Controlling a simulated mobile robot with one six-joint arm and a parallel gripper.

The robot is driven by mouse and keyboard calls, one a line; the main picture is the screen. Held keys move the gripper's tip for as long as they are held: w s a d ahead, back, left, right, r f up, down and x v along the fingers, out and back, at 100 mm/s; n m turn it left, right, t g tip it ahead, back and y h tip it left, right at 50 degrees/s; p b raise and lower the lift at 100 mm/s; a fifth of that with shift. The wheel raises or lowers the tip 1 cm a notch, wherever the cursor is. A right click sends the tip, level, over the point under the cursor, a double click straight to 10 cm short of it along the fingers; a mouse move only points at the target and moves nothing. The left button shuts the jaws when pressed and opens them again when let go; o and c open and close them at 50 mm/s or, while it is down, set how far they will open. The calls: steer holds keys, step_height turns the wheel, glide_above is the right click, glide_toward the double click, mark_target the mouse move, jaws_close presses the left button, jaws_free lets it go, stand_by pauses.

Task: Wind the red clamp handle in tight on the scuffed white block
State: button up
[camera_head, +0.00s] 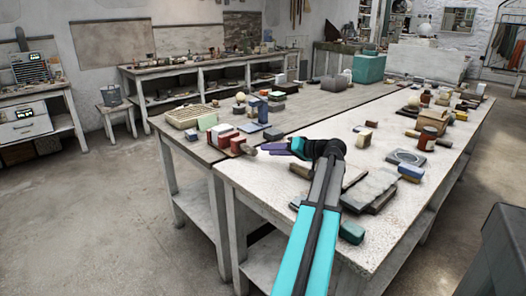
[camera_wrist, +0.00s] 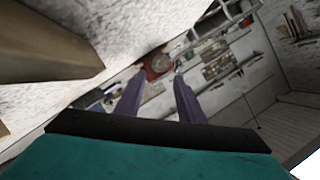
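My gripper (camera_head: 277,148), with purple fingers, reaches low over the near-left part of the table and points left. In the wrist view its two fingers (camera_wrist: 159,82) stand apart with a gap between them. A red thing with a round brownish face (camera_wrist: 157,64) shows just beyond the fingertips, and I see no contact. In the head view a small red piece (camera_head: 238,144) stands just left of the fingers, with a brown piece (camera_head: 249,150) at its near side. These are too small to tell whether they are the clamp handle. I cannot pick out the scuffed white block.
The long worktable (camera_head: 270,183) carries several small blocks. A wooden crate (camera_head: 192,116) stands at its far left and a teal box (camera_head: 369,68) at the back. Grey slabs (camera_head: 370,188) lie right of my arm. A brown block (camera_wrist: 40,50) looms close at upper left in the wrist view.

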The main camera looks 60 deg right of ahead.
steer(key=shift+v, duration=1.2)
